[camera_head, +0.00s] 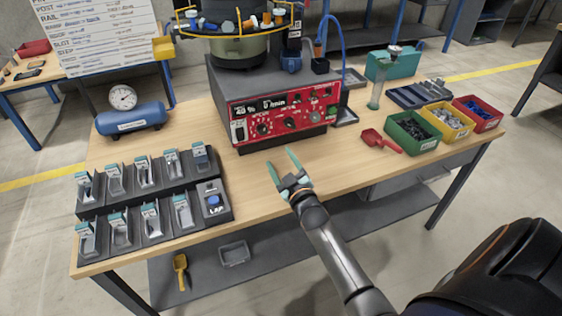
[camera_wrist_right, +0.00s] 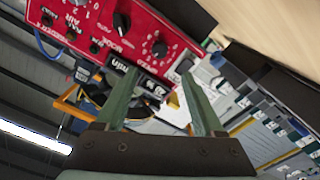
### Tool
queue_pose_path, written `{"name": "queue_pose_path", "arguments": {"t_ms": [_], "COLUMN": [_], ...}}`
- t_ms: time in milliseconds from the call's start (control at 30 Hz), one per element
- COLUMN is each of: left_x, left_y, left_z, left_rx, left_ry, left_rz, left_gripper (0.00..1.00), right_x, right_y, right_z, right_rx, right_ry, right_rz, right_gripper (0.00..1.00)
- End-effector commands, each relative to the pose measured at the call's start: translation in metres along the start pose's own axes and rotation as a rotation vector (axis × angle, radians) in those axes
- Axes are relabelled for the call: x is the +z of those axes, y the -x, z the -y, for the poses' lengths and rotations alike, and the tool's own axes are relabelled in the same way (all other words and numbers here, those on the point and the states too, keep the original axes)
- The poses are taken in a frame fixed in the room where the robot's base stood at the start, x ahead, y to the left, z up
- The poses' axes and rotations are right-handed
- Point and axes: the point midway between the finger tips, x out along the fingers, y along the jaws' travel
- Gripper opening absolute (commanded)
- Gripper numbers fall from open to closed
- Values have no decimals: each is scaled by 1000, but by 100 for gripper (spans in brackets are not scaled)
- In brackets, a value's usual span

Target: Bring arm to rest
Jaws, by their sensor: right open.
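My right gripper (camera_head: 282,172) is open and empty over the front part of the wooden table (camera_head: 340,168), in front of the red control panel (camera_head: 285,118). Its two green fingers stand apart. In the right wrist view the spread fingers of the right gripper (camera_wrist_right: 160,100) show with nothing between them, and the red panel (camera_wrist_right: 125,30) lies beyond. My right arm reaches in from the lower right of the head view. My left gripper is not seen in either view.
A dark rack (camera_head: 150,200) with several small holders fills the table's left front. A blue tank with a gauge (camera_head: 130,118) stands behind it. A red scoop (camera_head: 380,141) and green (camera_head: 412,132), yellow (camera_head: 447,121) and red bins (camera_head: 477,113) lie at right. Bare wood surrounds the gripper.

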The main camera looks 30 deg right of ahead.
Motion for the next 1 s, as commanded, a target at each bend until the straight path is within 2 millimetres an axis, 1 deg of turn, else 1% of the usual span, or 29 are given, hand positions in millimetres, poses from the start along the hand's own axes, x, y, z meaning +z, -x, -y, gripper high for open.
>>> {"name": "queue_pose_path", "arguments": {"t_ms": [333, 400, 467, 567, 600, 667, 700, 767, 800, 900, 1000], "left_x": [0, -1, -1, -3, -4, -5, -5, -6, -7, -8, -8], "left_y": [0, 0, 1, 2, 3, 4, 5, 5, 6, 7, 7], "left_z": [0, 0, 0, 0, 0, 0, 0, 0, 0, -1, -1], "left_rx": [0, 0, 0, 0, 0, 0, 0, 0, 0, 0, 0], "left_ry": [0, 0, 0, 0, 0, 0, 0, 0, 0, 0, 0], "left_rz": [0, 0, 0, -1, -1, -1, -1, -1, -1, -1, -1], "left_gripper": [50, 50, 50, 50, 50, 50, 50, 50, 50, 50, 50], "right_x": [1, 6, 13, 32, 39, 49, 55, 61, 63, 66, 64], "right_y": [2, 9, 22, 61, 82, 117, 141, 178, 201, 252, 287], "right_z": [1, 8, 18, 48, 63, 86, 101, 122, 134, 158, 172], "right_rx": [-4, -23, -57, -148, -194, -268, -316, -385, -427, -511, -567], "right_ry": [-1, -8, -22, -66, -92, -136, -167, -215, -244, -310, -354], "right_rz": [4, 19, 46, 123, 163, 231, 278, 350, 394, 494, 563], "right_gripper": [70, 70, 70, 70, 70, 70, 70, 70, 70, 70, 70]}}
